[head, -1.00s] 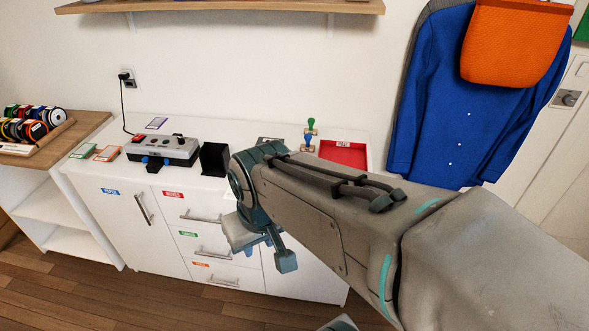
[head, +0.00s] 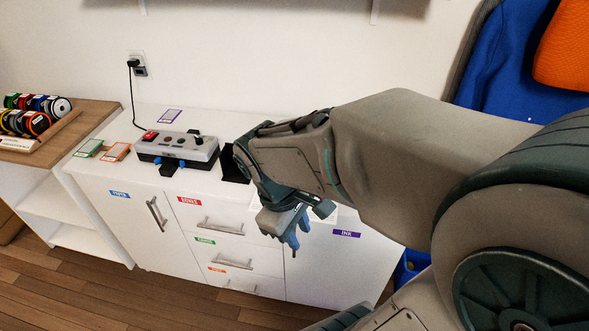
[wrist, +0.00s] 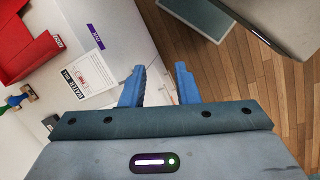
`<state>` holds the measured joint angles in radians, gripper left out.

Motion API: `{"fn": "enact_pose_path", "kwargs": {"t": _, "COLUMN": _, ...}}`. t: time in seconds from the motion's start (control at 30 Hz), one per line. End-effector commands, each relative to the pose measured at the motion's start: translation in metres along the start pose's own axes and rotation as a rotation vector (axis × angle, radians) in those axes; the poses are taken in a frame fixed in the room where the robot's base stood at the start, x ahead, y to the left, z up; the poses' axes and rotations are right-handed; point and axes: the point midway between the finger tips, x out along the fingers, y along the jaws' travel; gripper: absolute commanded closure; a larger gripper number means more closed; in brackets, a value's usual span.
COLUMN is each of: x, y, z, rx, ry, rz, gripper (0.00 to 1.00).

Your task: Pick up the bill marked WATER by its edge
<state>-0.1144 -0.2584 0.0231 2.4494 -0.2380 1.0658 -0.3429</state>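The white bill with dark heading WATER BILL and a red-framed mark (wrist: 88,76) lies at the front edge of the white cabinet top in the wrist view. It appears to stick out past that edge. In the head view my arm hides most or all of it. My gripper (wrist: 159,82) has two blue fingers spread apart with nothing between them. They are to the right of the bill in the wrist view, beyond the cabinet edge, not touching it. In the head view my gripper (head: 290,232) hangs in front of the cabinet, pointing down.
The red tray (wrist: 22,50) and stamps (wrist: 14,102) are beyond the bill. The cabinet (head: 130,182) has drawers and a purple INK label (head: 347,233). A grey control box (head: 178,148) and a black holder (head: 232,163) stand on top. Floor in front is clear.

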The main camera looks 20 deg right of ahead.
Motion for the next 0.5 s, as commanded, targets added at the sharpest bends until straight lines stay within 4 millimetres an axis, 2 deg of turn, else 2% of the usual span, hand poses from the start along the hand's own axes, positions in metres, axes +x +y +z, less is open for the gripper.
{"fn": "enact_pose_path", "kwargs": {"t": 0.03, "x": 0.021, "y": -0.001, "z": -0.004, "rx": -0.146, "ry": -0.094, "rz": 0.01, "gripper": 0.72}}
{"fn": "enact_pose_path", "kwargs": {"t": 0.1, "x": 0.037, "y": 0.003, "z": -0.006, "rx": -0.344, "ry": -0.217, "rz": 0.025, "gripper": 0.72}}
{"fn": "enact_pose_path", "kwargs": {"t": 0.27, "x": 0.068, "y": 0.012, "z": -0.017, "rx": -0.792, "ry": -0.504, "rz": 0.029, "gripper": 0.72}}
{"fn": "enact_pose_path", "kwargs": {"t": 0.5, "x": 0.107, "y": 0.024, "z": -0.056, "rx": -1.419, "ry": -0.967, "rz": -0.032, "gripper": 0.72}}
